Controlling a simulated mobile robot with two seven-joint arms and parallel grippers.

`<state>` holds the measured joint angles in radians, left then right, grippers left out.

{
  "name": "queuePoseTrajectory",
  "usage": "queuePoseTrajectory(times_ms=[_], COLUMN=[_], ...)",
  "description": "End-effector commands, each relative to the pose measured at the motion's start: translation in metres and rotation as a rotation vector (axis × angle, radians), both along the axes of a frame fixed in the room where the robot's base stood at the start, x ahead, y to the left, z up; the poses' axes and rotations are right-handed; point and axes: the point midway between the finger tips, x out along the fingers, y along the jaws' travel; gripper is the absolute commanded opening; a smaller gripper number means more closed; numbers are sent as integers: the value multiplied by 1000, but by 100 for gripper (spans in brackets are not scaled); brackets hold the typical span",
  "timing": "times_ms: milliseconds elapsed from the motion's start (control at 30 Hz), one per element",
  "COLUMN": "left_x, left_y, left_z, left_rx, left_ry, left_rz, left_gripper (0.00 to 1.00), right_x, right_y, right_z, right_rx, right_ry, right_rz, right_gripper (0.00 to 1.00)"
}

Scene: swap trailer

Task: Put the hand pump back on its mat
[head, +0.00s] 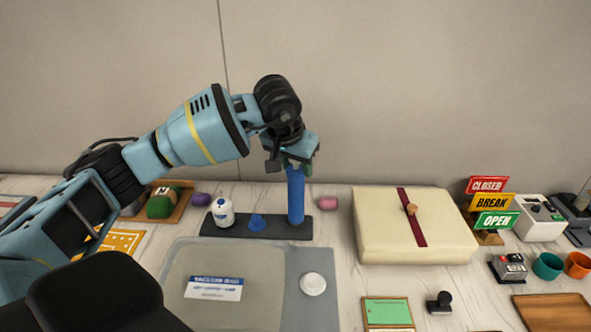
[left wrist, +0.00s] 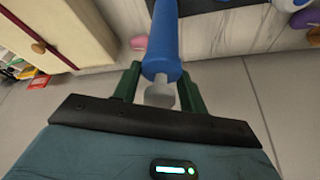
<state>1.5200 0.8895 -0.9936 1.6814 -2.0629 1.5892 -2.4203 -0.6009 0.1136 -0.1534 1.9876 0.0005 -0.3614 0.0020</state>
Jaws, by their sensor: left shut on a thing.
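The hand pump (head: 296,197) is a blue upright cylinder over the right part of a dark mat (head: 276,229) near the wall. Its lower end shows against the mat; I cannot tell whether it rests on it or hangs just above. My left gripper (head: 293,163) is shut on the pump's top from above. In the left wrist view the green fingers (left wrist: 159,90) flank the pump's pale handle, and the blue body (left wrist: 164,45) runs away toward the dark mat (left wrist: 205,5). My right gripper is not in view.
A clear tray (head: 176,265) and white disc (head: 313,284) lie in front.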

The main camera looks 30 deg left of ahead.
Motion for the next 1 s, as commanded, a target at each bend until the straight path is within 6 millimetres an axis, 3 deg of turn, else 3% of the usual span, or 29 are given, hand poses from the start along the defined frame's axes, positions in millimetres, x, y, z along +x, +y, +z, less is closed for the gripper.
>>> queuePoseTrajectory(times_ms=[133,533,567,600,700,1000], left_x=[0,0,0,0,0,0], left_y=[0,0,0,0,0,0], left_z=[-14,-21,-21,-20,-20,-19], left_rx=[0,0,0,1,1,1], left_ry=[-4,-4,-2,-2,-2,-3], left_rz=[2,1,1,1,1,1], left_gripper=[0,0,46,51,64,64], right_x=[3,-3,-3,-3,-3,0], right_y=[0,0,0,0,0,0], right_z=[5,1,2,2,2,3], right_rx=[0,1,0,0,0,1], right_ry=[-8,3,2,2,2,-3], right_rz=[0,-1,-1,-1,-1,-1], right_gripper=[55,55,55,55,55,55])
